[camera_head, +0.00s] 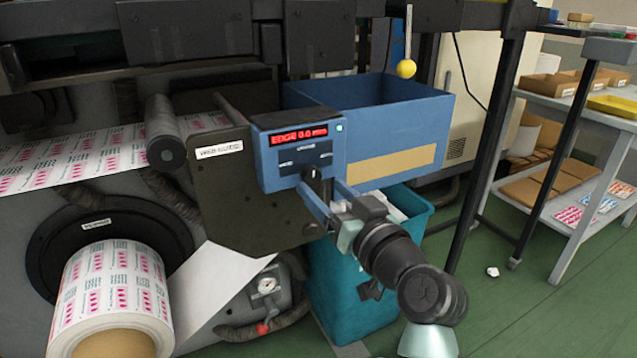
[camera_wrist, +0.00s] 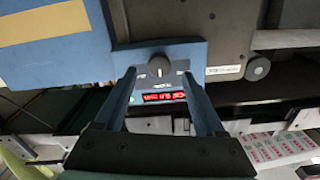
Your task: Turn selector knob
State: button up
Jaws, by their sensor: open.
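The selector knob (camera_head: 312,173) is a small black round knob on the lower edge of the blue control panel (camera_head: 272,150), below a red lit display (camera_head: 299,135) that seems to read "EDGE 0.0 mm". In the wrist view the knob (camera_wrist: 159,67) shows a pale pointer line and sits between the two fingertips in the picture. My gripper (camera_head: 320,186) is open, with its blue fingers reaching toward the panel from the lower right. In the wrist view my gripper (camera_wrist: 159,74) has a finger on each side of the knob, with gaps showing. Contact with the knob is not visible.
A dark plate (camera_head: 235,215) bears the panel. A blue open bin (camera_head: 400,115) adjoins it on the right, with a teal bin (camera_head: 335,290) below. A printed label roll (camera_head: 115,295) is at lower left. A yellow ball (camera_head: 406,69) hangs above the blue bin. Shelving (camera_head: 590,115) stands right.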

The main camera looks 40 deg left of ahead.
aim_at(314, 179)
jog(key=shift+x, duration=1.8)
grip_shut()
